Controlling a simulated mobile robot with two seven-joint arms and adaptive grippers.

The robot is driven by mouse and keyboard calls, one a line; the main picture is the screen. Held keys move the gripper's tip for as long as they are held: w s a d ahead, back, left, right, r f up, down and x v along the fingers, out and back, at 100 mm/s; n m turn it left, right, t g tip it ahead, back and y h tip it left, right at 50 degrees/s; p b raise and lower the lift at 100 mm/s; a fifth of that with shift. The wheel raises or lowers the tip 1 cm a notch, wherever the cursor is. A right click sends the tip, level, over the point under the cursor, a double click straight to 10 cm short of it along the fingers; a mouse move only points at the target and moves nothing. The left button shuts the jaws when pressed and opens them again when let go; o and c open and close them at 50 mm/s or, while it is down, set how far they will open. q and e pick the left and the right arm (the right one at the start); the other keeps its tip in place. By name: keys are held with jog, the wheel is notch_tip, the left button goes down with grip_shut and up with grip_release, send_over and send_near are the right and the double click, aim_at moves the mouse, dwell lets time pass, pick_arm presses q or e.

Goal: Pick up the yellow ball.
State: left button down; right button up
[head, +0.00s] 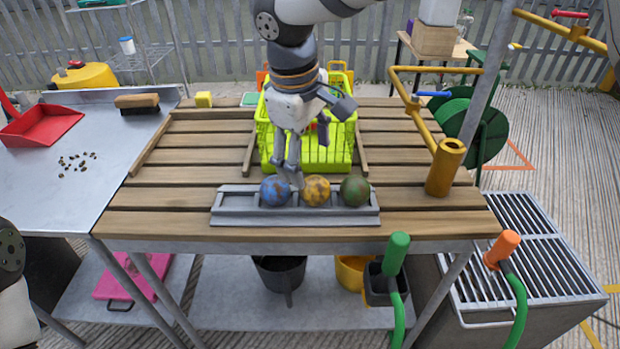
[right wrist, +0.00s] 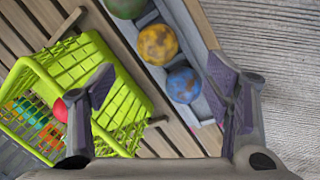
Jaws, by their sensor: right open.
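The yellow ball (head: 316,190), with brown smudges, sits between a blue ball (head: 274,191) and a green ball (head: 355,191) in a grey trough (head: 230,209) on the slatted wooden table. My right gripper (head: 306,155) is open and empty, above and behind the trough, with one finger close to the blue ball. In the right wrist view, the yellow ball (right wrist: 158,44) lies beyond the open fingers of my right gripper (right wrist: 163,82), between the green ball (right wrist: 126,6) and the blue ball (right wrist: 184,85). My left gripper is not in view.
A lime-green basket (head: 345,133) with colourful items stands right behind my right gripper. An orange-brown pipe post (head: 446,168) rises at the table's right. A metal table at left holds a red dustpan (head: 42,126) and a brush (head: 137,103). Bare slats flank the trough.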

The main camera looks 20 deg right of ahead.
aim_at(315, 181)
jog(key=f, duration=0.3)
jog(key=d+f, duration=0.1)
jog(key=f, duration=0.2)
jog(key=w+d+f, duration=0.1)
jog(key=f, duration=0.2)
jog(key=shift+a+r, duration=0.1)
jog(key=c, duration=1)
